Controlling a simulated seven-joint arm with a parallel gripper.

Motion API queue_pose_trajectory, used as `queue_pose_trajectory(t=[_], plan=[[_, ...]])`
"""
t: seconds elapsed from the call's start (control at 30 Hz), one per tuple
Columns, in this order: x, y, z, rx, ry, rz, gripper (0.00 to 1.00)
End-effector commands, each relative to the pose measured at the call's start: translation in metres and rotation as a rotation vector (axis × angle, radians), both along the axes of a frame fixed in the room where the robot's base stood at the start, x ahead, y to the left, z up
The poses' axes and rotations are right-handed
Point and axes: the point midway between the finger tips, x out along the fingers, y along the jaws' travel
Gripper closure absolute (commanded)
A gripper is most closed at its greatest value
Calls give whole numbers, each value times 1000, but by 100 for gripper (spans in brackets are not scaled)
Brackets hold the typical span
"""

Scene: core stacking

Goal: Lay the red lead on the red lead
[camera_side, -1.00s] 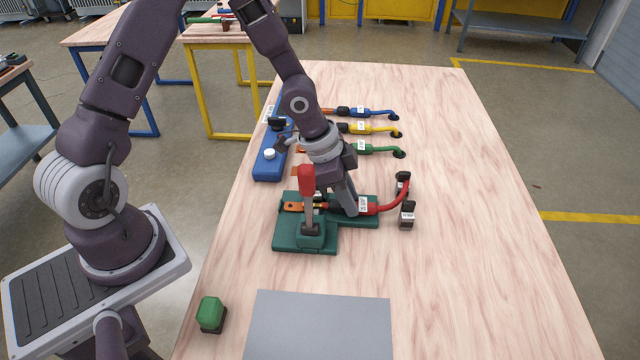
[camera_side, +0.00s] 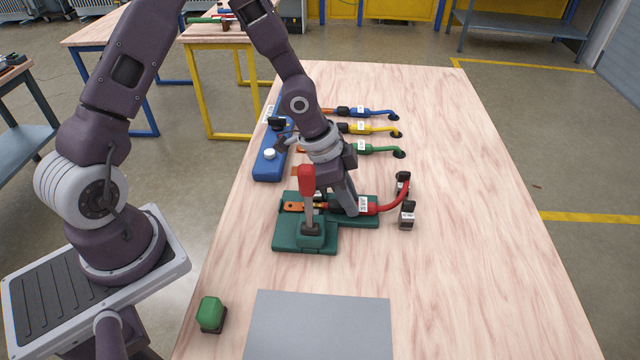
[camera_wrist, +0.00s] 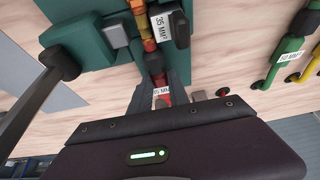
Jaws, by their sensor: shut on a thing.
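A red lead (camera_side: 386,207) with a white label and a copper lug (camera_side: 292,206) lies along the green fixture (camera_side: 287,240). Its red cable curves at the right to a dark end piece on the table. My gripper (camera_side: 350,208) reaches down over the fixture and is shut on a red lead; in the wrist view, a red, labelled part (camera_wrist: 166,98) shows between the fingers. My fingers and wrist hide part of the lead. I cannot clearly tell a second red lead apart from the held one, or whether the two touch.
An upright red-handled lever (camera_side: 307,180) stands on the fixture close to my gripper. Blue (camera_side: 373,112), yellow (camera_side: 374,128) and green leads (camera_side: 376,150) lie behind, by a blue block (camera_side: 268,165). A grey plate (camera_side: 318,325) and green button (camera_side: 211,312) are in front. The right side is clear.

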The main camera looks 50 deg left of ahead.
Motion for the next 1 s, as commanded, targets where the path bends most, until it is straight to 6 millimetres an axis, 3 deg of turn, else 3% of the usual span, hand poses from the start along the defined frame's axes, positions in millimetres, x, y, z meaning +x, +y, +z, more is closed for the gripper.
queue_pose_trajectory(t=[1.0], plan=[[1, 0, 46, -1, -2, 0, 100]])
